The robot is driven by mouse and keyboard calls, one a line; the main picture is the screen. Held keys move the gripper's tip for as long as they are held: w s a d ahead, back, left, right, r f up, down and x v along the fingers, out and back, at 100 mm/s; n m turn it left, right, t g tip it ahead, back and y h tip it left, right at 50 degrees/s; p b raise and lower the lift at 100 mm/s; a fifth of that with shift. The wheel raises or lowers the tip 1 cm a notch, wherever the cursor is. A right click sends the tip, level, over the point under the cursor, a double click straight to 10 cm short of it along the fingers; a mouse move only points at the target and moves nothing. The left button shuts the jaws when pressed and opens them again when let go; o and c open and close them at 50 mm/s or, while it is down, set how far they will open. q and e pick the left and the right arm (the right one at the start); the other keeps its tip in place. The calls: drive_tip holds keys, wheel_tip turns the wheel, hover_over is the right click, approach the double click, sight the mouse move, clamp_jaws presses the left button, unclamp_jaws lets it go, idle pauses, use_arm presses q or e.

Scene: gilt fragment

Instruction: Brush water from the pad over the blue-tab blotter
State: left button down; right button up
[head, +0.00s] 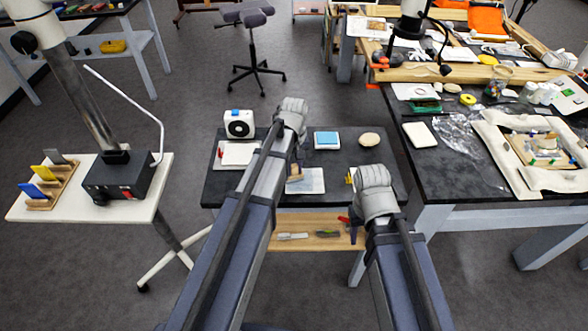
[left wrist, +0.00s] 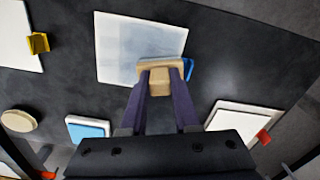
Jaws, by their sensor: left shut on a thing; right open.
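My left gripper (head: 297,158) is shut on a wooden brush (left wrist: 160,70); its fingers also show in the left wrist view (left wrist: 160,88). The brush is over the near edge of the white blotter (left wrist: 112,58), beside its blue tab (left wrist: 188,69). Whether it touches is unclear. Most of the blotter's face looks grey-blue, with a paler left margin; it also shows in the head view (head: 310,182). The blue pad (head: 327,138) lies in a white tray behind, also visible in the left wrist view (left wrist: 88,128). My right gripper (head: 353,231) is open, at the table's right front.
A red-tab blotter (left wrist: 232,117) and a yellow-tab blotter (left wrist: 18,38) lie on the same dark table (head: 270,150). A round beige object (head: 369,139) sits right of the pad. A white device with a black round face (head: 239,124) stands at the back left.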

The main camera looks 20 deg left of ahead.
use_arm(q)
drive_tip(key=shift+w+a+f, duration=0.1)
drive_tip(key=shift+w+a, duration=0.15)
drive_tip(key=shift+w, duration=0.65)
drive_tip(key=shift+w+a, duration=0.25)
drive_tip(key=shift+w, duration=0.6)
drive_tip(key=shift+w+d, duration=0.25)
drive_tip(key=shift+d, duration=0.65)
drive_tip(key=shift+w+d, duration=0.2)
drive_tip(key=shift+d, duration=0.65)
drive_tip(key=shift+d, duration=0.1)
drive_tip(key=shift+w+d, duration=0.25)
drive_tip(key=shift+d, duration=0.55)
drive_tip(key=shift+w+d, duration=0.25)
drive_tip(key=shift+d, duration=0.5)
drive_tip(key=shift+s, duration=0.1)
drive_tip(key=shift+s+d, duration=0.3)
drive_tip(key=shift+s, duration=0.65)
drive_tip(key=shift+s+d, duration=0.25)
drive_tip(key=shift+s, duration=0.7)
